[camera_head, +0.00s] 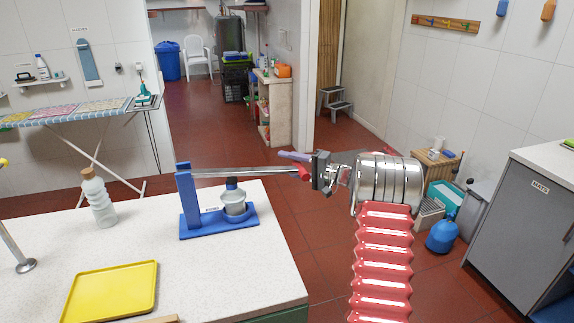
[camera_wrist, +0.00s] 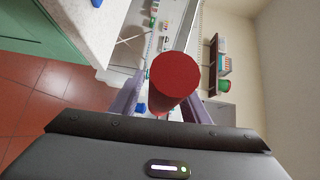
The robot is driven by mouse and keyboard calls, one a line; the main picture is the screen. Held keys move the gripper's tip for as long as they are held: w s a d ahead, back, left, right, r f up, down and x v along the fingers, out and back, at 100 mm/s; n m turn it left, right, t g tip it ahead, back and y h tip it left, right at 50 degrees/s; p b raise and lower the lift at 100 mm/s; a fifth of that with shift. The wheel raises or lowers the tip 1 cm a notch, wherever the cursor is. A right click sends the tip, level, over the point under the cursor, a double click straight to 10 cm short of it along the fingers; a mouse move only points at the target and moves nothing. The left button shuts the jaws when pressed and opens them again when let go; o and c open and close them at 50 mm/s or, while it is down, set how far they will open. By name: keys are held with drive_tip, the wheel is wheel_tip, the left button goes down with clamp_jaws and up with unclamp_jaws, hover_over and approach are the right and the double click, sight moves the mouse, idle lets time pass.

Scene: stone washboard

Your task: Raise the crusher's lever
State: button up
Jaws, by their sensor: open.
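The crusher (camera_head: 187,205) is a blue base and upright post on the white counter. Its grey metal lever (camera_head: 240,172) runs almost level from the post's top to the right and ends in a red handle (camera_head: 305,173). My gripper (camera_head: 292,163) is open at the handle end. In the wrist view the round red handle end (camera_wrist: 174,77) lies between the two purple fingers (camera_wrist: 160,103). I cannot tell whether either finger touches it.
On the counter (camera_head: 130,245) are a clear bottle (camera_head: 99,203), a yellow tray (camera_head: 112,291) and a tap (camera_head: 22,262). An ironing board (camera_head: 70,112) stands behind.

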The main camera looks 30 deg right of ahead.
clamp_jaws()
idle(0.4)
drive_tip(key=shift+a, duration=0.1)
